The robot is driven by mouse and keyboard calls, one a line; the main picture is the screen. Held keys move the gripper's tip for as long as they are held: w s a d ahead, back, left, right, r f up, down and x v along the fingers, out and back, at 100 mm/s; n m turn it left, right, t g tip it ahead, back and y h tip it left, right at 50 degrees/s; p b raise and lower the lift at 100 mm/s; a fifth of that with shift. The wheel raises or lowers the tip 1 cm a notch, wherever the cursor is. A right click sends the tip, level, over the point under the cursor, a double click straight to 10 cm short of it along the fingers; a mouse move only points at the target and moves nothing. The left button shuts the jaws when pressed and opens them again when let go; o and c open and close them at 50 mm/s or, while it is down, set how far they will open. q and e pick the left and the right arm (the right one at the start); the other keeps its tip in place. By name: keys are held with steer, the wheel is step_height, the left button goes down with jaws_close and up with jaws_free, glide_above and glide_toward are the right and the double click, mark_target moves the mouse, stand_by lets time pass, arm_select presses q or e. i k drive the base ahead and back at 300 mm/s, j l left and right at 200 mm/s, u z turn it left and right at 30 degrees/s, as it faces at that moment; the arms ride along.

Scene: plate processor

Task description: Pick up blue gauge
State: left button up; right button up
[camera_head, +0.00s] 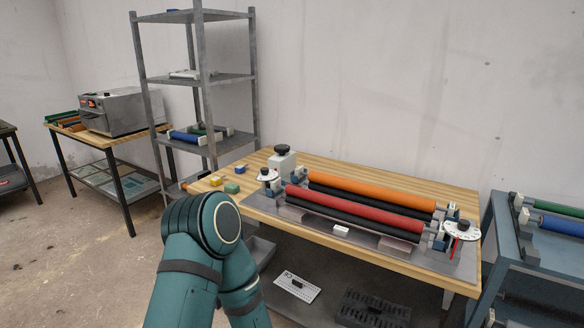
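Several small coloured blocks lie at the left end of the wooden workbench. Neither of my grippers shows in this view.
A roller machine with an orange roller (370,190) and a red roller (352,210) fills most of the workbench (459,197). A white block (341,230) lies at its front. A grey shelf rack (205,80) stands behind left. A blue rack (510,245) stands at right.

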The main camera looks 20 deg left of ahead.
mark_target(240, 169)
steer(key=i+j+z, duration=0.1)
steer(key=j+z, duration=0.6)
steer(key=j, duration=0.15)
steer(key=j+z, duration=0.4)
steer(key=j, duration=1.05)
steer(key=k+j+z, duration=0.1)
steer(key=j, duration=0.4)
steer(key=k+j+z, duration=0.1)
steer(key=j, duration=0.85)
steer(key=k+z, duration=0.05)
